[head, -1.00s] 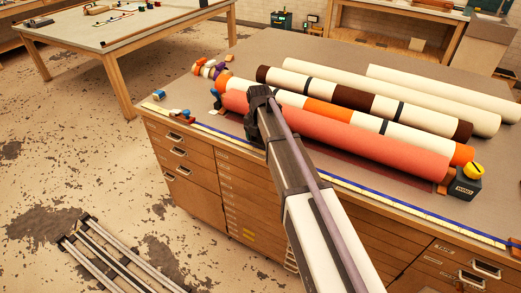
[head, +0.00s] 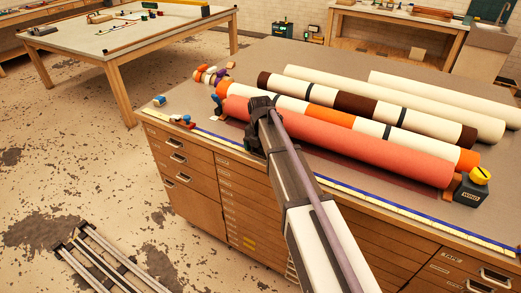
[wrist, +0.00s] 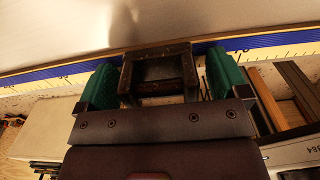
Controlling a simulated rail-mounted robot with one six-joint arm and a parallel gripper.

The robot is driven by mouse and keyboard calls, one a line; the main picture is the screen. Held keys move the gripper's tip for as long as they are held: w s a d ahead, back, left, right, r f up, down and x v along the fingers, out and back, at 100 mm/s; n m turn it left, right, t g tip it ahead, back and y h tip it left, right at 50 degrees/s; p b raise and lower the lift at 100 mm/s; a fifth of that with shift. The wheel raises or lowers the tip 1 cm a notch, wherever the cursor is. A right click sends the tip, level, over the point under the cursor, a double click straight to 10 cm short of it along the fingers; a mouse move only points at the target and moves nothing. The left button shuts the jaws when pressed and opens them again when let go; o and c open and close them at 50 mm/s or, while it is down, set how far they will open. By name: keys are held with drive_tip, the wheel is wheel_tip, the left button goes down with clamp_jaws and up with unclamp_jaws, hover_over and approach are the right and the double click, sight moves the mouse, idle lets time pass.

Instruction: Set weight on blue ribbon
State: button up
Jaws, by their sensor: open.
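A dark block with a yellow knob (head: 471,190), which looks like a weight, stands at the right end of the salmon roll, near the worktop's front edge. A long blue ribbon (head: 345,185) runs along that edge beside a cream measuring tape; it also shows in the wrist view (wrist: 285,41). My gripper (head: 262,104) is over the left part of the salmon roll in the head view, far left of the block. In the wrist view, my gripper (wrist: 160,82) has its green-padded fingers apart. A dark frame shows between them; I cannot tell whether it is part of the gripper.
The salmon roll (head: 340,140) and several cream, orange and brown rolls (head: 400,105) cover much of the worktop. Small blue and red items (head: 182,119) lie at its left corner. Drawers (head: 200,195) are below the edge. Metal rails (head: 100,268) lie on the floor.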

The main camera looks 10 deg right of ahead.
wheel_tip(320, 180, up, 12)
drive_tip(key=r+p, duration=0.1)
drive_tip(key=p, duration=1.1)
drive_tip(key=s+m, duration=2.5)
drive_tip(key=m, duration=0.2)
drive_tip(key=shift+f, duration=0.4)
wheel_tip(320, 180, down, 4)
drive_tip(key=b, duration=0.3)
drive_tip(key=shift+s+b, duration=0.1)
drive_tip(key=shift+b, duration=0.3)
